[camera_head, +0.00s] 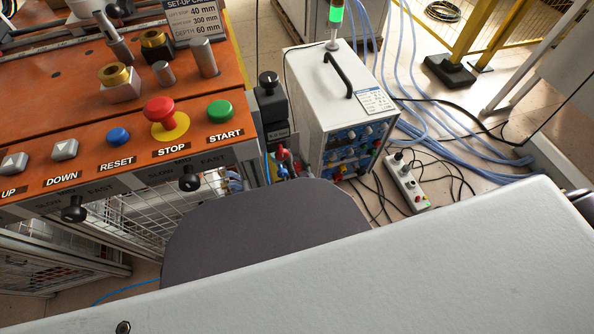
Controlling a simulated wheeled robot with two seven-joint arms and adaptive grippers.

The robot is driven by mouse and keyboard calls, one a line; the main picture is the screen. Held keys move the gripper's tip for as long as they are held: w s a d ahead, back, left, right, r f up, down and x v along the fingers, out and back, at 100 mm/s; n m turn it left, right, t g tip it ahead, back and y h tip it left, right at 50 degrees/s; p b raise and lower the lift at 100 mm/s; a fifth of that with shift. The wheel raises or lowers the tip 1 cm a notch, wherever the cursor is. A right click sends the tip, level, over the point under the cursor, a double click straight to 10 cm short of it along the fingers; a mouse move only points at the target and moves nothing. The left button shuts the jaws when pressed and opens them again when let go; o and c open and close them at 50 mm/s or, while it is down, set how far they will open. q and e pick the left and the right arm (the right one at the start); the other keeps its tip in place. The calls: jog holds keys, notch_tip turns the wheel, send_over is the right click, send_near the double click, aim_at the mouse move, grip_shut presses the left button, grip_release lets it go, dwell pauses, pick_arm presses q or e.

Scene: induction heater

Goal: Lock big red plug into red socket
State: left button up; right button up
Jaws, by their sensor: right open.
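A small red part (283,155) with a blue part (281,171) just below it shows beside the lower left of the white heater box (330,90). I cannot tell whether the red part is the big red plug. I cannot make out the fingers of either gripper. My own large white and dark grey parts cover the bottom and lower middle of the view.
An orange control bench (60,130) with a red STOP button (160,109) and a green START button (220,111) fills the left. A black post (270,103) stands between bench and box. Cables and a white power strip (406,182) lie on the floor at right.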

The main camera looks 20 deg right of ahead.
jog(key=shift+b, duration=0.35)
dwell(0.4)
jog(key=c, duration=1.1)
jog(key=o, duration=1.4)
jog(key=shift+s, duration=0.2)
jog(key=shift+v, duration=3.55)
